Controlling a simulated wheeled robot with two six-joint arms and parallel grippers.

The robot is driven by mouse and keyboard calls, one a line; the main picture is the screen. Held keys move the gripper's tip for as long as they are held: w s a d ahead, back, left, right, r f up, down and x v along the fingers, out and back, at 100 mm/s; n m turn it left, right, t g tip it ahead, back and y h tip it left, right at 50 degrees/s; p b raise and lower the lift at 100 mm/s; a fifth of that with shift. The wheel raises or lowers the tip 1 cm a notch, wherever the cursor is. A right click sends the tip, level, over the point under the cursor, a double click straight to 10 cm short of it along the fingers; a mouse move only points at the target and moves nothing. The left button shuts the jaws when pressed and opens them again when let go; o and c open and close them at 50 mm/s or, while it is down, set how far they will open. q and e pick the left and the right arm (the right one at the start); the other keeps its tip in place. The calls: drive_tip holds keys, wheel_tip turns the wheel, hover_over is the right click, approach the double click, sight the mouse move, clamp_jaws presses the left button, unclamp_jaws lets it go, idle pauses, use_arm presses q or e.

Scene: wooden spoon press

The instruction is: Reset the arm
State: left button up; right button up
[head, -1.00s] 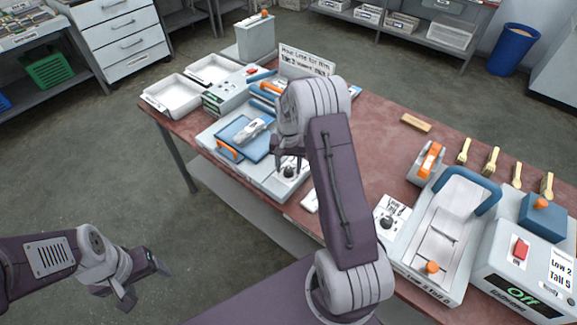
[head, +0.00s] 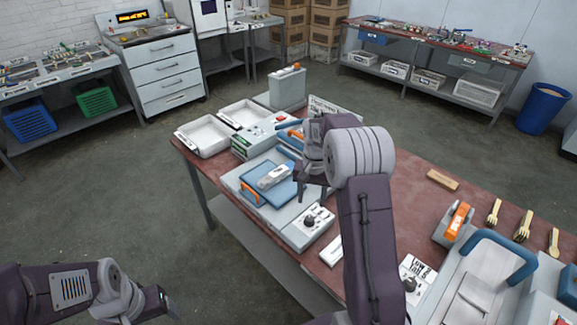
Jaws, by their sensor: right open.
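My right arm reaches over the red-brown table (head: 400,200) from the front. Its gripper (head: 309,192) is open and points down, with no object seen between its fingers. It hangs just right of a blue plate (head: 254,186) on a pale machine with a dark knob (head: 311,221). I cannot tell how high it is above the machine. My left gripper (head: 165,303) is at the lower left, clear of the table. Its fingers are seen from the side, so their opening does not show.
Two white trays (head: 190,143) sit at the table's far left. A grey upright box (head: 288,90) stands behind. Several wooden spoons and forks (head: 494,212), an orange-marked device (head: 455,222) and a blue-handled press (head: 500,246) lie on the right. The floor at left is open.

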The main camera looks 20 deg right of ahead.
drive_tip(key=s+a+r+n, duration=0.2)
drive_tip(key=s+a+r, duration=0.3)
drive_tip(key=a, duration=0.3)
drive_tip(key=s+a+f+n, duration=0.1)
drive_tip(key=s+f+n, duration=0.1)
drive_tip(key=s, duration=0.4)
drive_tip(key=s+a+f+n+t, duration=0.1)
drive_tip(key=s+a+f+n, duration=0.1)
drive_tip(key=s+f, duration=0.2)
drive_tip(key=s, duration=0.3)
drive_tip(key=shift+s+a+f+n, duration=0.2)
drive_tip(key=shift+s+a+n, duration=0.1)
drive_tip(key=shift+n, duration=0.1)
